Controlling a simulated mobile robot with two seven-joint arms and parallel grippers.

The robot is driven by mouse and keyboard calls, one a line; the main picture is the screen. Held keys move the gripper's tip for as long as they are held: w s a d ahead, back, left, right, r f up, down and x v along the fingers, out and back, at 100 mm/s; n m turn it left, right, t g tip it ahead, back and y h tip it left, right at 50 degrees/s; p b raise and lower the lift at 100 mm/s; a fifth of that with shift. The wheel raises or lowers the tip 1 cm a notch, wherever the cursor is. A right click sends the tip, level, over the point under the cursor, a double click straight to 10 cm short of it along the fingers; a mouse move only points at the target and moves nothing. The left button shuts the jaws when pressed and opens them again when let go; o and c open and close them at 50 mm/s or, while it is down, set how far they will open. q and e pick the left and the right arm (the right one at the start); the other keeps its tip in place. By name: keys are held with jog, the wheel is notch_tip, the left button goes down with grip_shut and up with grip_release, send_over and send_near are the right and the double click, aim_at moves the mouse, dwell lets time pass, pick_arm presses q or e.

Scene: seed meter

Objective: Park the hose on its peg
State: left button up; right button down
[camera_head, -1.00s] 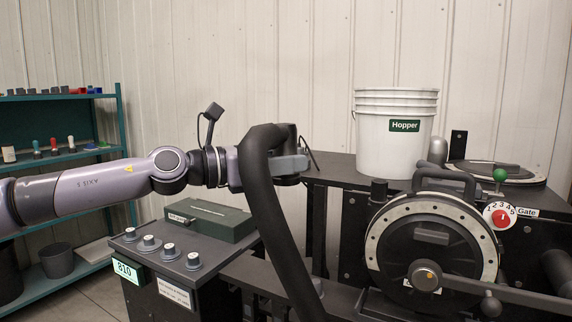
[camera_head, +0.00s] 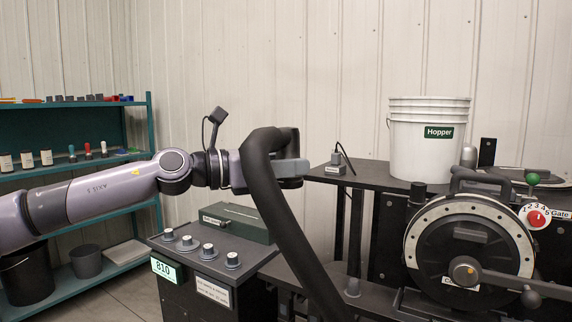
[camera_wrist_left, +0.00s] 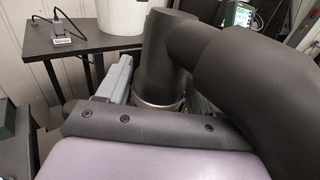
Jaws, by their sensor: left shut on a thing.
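The hose (camera_head: 279,210) is a thick dark tube that bends over at the top and runs down to the bottom edge in the head view. My left gripper (camera_head: 290,167) is shut on the hose near its upper end, above and behind the control box. In the left wrist view the hose (camera_wrist_left: 235,85) fills the right side, and its end has a pale ring (camera_wrist_left: 160,101) beside a grey gripper finger. The hose partly hides the fingers in the head view. I cannot pick out the peg with certainty. My right gripper is not in view.
A control box (camera_head: 215,262) with several knobs stands below the gripper. To the right are a dark table (camera_head: 375,175), a white hopper bucket (camera_head: 425,155) and the round seed meter (camera_head: 468,250). A teal shelf (camera_head: 152,130) stands at left. The wall above the gripper is clear.

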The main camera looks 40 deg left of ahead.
aim_at(285, 128)
pick_arm(q)
jog(key=shift+r+p, duration=1.7)
jog(key=shift+r, duration=1.15)
